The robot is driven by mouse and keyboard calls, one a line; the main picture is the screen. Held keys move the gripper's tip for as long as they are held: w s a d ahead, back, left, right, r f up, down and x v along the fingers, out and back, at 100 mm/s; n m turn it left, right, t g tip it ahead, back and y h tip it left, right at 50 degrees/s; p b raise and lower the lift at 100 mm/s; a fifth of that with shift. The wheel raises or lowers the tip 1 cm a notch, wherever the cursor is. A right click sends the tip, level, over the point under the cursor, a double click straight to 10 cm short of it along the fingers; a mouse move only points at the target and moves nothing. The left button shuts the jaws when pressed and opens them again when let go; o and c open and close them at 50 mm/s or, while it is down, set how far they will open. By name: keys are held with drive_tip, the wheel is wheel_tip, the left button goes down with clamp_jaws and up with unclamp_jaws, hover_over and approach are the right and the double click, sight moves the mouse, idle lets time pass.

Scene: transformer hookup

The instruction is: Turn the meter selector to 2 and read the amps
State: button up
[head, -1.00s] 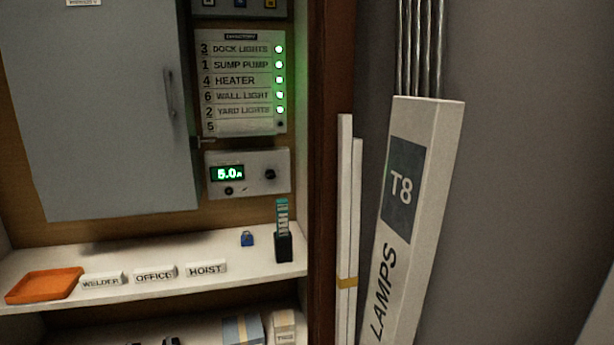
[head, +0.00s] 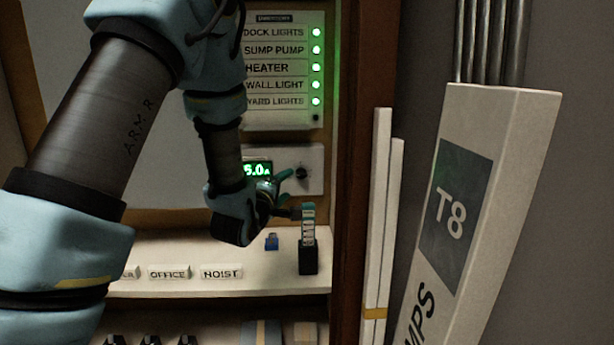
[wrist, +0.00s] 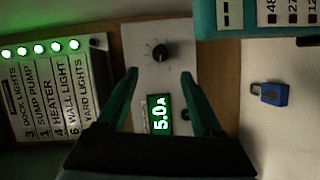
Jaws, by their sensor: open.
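The meter (head: 313,157) is a pale box on the back panel under the circuit directory. Its green display (wrist: 160,114) reads 5.0 A in the wrist view; my gripper partly covers it in the head view. The black selector knob (head: 302,172) is at the meter's right and shows again in the wrist view (wrist: 160,52), with marks around it. Which mark it points to is too small to tell. My gripper (head: 285,193) is open and empty in front of the meter. In the wrist view its teal fingers (wrist: 159,75) straddle the meter face, short of the knob.
The directory (head: 280,75) above lists circuits with several lit green lights. The T8 lamp box (head: 470,200) leans at right.

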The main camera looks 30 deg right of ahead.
sight(298, 176)
drive_tip(key=p+x, duration=0.2)
drive_tip(key=x, duration=0.6)
drive_tip(key=shift+w+d, duration=0.2)
drive_tip(key=shift+w, duration=0.1)
drive_tip(key=shift+f, duration=0.1)
drive_tip(key=shift+c, duration=0.2)
clamp_jaws()
